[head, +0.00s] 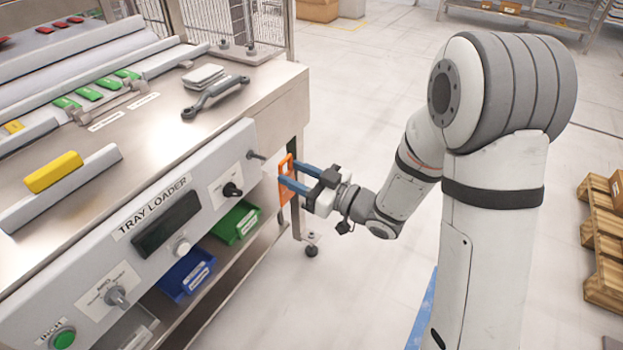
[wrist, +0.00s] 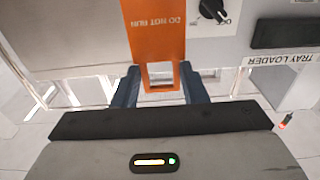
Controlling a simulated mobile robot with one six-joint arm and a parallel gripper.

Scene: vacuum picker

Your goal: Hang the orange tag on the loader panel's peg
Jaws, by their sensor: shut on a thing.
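The orange tag (head: 284,193) is held upright at the right end of the loader panel (head: 150,225). In the wrist view the tag (wrist: 155,45) reads "DO NOT RUN" and has a rectangular opening between my fingers. My gripper (head: 294,176) is shut on the tag, with its blue fingers on either side in the wrist view (wrist: 160,80). The peg (head: 257,155) sticks out near the panel's upper right corner, left of the tag and apart from it in the head view. I cannot make out the peg in the wrist view.
A black rotary knob (head: 232,190) sits below the peg. A green bin (head: 236,222) and a blue bin (head: 184,273) stand on the shelf under the panel. A grey-handled tool (head: 215,95) lies on the machine top.

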